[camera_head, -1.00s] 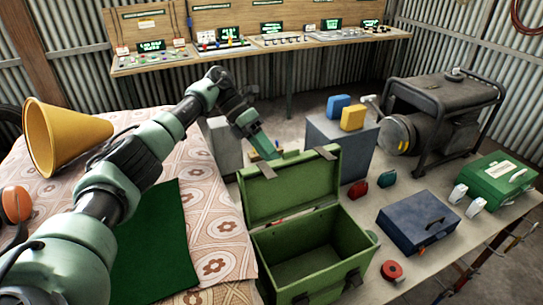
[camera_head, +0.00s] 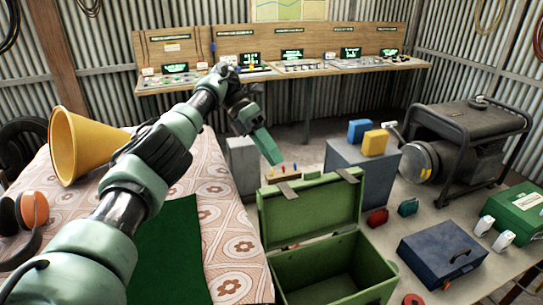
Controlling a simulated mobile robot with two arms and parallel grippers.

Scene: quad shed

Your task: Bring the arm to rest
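My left arm reaches from the lower left to the middle of the head view. Its gripper (camera_head: 268,148) hangs in the air, pointing down and to the right, behind the raised lid of the open green toolbox (camera_head: 322,268). I see the fingers from the side and cannot tell whether they are apart. No held object shows at their tips. My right gripper is not in view.
A patterned cloth (camera_head: 232,215) with a yellow cone (camera_head: 85,145) and orange ear defenders (camera_head: 30,210) lies left. Grey blocks (camera_head: 243,165) (camera_head: 365,175), a dark blue case (camera_head: 440,252), a generator (camera_head: 465,135) and a green case (camera_head: 515,210) stand around the toolbox.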

